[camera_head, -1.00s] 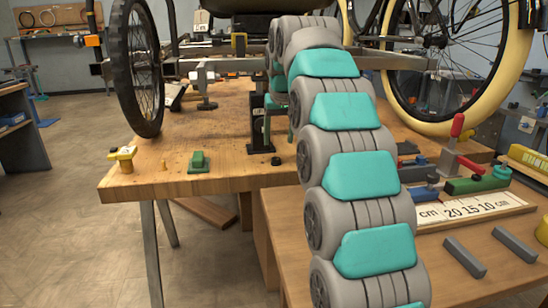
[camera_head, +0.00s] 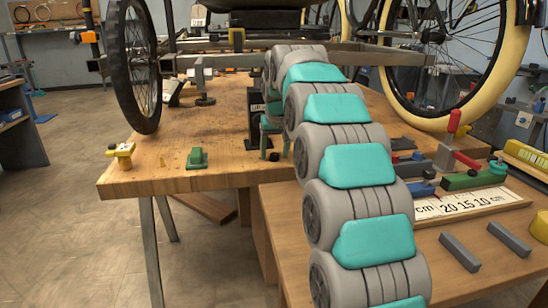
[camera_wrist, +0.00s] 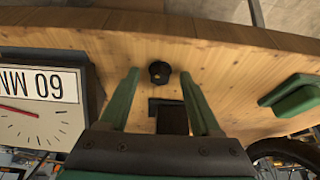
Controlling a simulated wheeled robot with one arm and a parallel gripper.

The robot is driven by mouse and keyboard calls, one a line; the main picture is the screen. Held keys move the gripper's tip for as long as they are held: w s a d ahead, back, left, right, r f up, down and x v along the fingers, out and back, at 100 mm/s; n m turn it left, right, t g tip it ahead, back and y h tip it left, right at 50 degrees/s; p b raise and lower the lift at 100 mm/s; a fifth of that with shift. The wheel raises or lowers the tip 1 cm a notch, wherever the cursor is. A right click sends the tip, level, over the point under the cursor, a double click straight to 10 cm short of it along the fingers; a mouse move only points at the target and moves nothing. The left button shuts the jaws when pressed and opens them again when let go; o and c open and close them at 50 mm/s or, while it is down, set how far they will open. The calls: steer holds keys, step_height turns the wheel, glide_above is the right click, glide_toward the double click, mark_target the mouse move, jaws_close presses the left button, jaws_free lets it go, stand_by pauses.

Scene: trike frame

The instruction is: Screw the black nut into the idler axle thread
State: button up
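The black nut (camera_wrist: 159,71) lies on the wooden bench top near its front edge. In the head view it is a small dark spot (camera_head: 274,156) just below my gripper. My gripper (camera_wrist: 160,78) has two green fingers spread apart, with nothing held between them. In the wrist view the nut appears between the fingertips; whether they are level with it or above it I cannot tell. In the head view my gripper (camera_head: 271,140) is low over the bench, partly hidden by my arm. The trike frame (camera_head: 350,56) stands over the bench. I cannot make out the idler axle thread.
A green block (camera_head: 198,158) and a yellow clamp (camera_head: 121,154) are on the bench to the left. A black stand (camera_head: 254,115) is close behind my gripper. A dial box (camera_wrist: 38,100) shows in the wrist view. A lower table (camera_head: 400,262) holds a ruler board (camera_head: 465,205).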

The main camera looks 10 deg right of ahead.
jaws_close()
stand_by(0.3)
steer(key=shift+r, duration=0.15)
stand_by(0.3)
